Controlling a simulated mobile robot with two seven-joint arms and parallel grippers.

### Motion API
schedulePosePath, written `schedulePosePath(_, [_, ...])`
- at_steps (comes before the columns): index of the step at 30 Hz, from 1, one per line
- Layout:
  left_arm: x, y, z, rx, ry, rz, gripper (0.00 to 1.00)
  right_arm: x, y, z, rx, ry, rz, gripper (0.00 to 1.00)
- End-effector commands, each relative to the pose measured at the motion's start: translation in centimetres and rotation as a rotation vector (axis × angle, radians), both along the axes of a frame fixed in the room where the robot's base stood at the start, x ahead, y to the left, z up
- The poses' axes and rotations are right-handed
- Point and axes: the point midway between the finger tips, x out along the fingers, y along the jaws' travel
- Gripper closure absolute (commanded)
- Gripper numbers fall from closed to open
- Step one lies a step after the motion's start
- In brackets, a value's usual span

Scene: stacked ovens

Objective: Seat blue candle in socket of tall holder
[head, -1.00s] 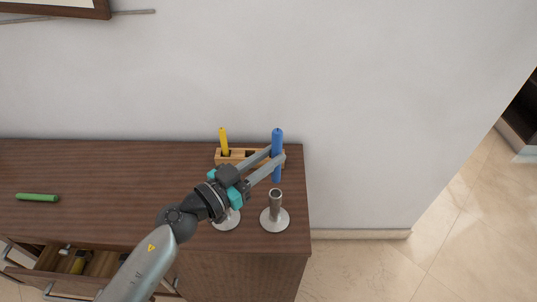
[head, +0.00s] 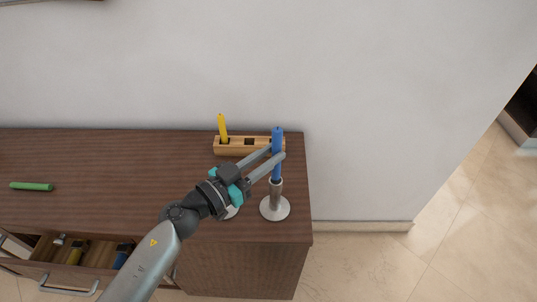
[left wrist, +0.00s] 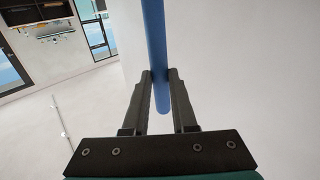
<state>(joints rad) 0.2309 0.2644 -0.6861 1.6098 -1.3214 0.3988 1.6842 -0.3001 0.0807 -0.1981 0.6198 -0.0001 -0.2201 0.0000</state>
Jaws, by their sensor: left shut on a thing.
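My left gripper (head: 276,154) is shut on the blue candle (head: 277,137), which stands upright between its fingers. In the left wrist view, the gripper (left wrist: 160,76) also closes around the candle (left wrist: 154,32), and one candle end shows past the fingers. In the head view, the candle's lower end meets the top of a silver holder (head: 275,207) with a round base. I cannot tell whether it is inside the socket or just above or behind it. A second holder (head: 230,213) is mostly hidden by my left gripper. My right gripper is out of view.
A wooden block (head: 230,148) with a yellow candle (head: 223,130) stands behind on the brown cabinet (head: 110,165). A green candle (head: 31,186) lies far left. An open drawer (head: 75,272) holds several items. The cabinet's right edge is close to the holder.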

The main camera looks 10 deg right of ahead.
Motion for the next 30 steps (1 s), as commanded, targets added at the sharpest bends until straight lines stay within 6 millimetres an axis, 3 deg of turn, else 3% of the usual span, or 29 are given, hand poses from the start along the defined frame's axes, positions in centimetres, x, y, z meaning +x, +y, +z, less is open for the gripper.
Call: schedulePosePath(30, [0.00, -0.01, 0.03, -0.001, 0.000, 0.000, 1.00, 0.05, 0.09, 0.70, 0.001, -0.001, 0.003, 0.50])
